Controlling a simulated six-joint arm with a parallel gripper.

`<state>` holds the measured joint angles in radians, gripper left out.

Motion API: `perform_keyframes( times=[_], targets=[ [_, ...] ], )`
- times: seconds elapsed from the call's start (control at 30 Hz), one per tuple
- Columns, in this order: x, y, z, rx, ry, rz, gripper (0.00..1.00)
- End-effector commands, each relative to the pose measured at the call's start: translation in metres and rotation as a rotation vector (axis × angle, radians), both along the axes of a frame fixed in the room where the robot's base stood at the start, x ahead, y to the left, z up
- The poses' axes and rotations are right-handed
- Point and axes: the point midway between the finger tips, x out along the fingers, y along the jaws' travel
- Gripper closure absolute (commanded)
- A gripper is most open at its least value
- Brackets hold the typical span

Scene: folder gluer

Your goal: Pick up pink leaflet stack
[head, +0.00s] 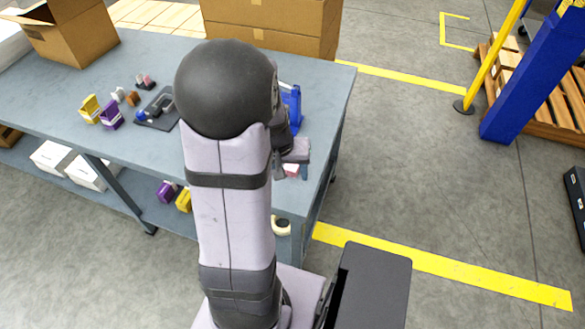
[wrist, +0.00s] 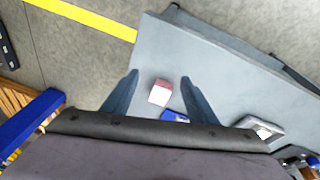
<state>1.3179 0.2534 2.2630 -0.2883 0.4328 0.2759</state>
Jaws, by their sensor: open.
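The pink leaflet stack (wrist: 159,93) is a small block with a pale top face, lying on the grey table in the wrist view. My gripper (wrist: 160,78) is open, and its two blue-grey fingers appear on either side of the stack with gaps on both sides. In the head view my gripper (head: 292,172) points down near the table's right edge. A bit of the pink stack (head: 291,169) shows between the fingers; my arm hides the area around it. I cannot tell how far the fingertips are above the table.
A blue object (wrist: 174,116) lies close to the stack; a blue holder (head: 291,104) stands behind my gripper. A dark tray (head: 156,122), yellow (head: 90,108) and purple (head: 110,114) holders and cardboard boxes (head: 68,36) occupy the table's left and back. A tape roll (head: 281,226) is near the front corner.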

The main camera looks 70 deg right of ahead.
Motion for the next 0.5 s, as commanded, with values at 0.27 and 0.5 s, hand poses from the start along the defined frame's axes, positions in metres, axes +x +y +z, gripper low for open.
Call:
perform_keyframes(
  times=[0.27,0.5],
  targets=[
    [0.017,-0.042,0.017,-0.163,-0.112,-0.151,0.47],
    [0.018,-0.043,0.016,-0.170,-0.135,-0.206,0.47]
  ],
)
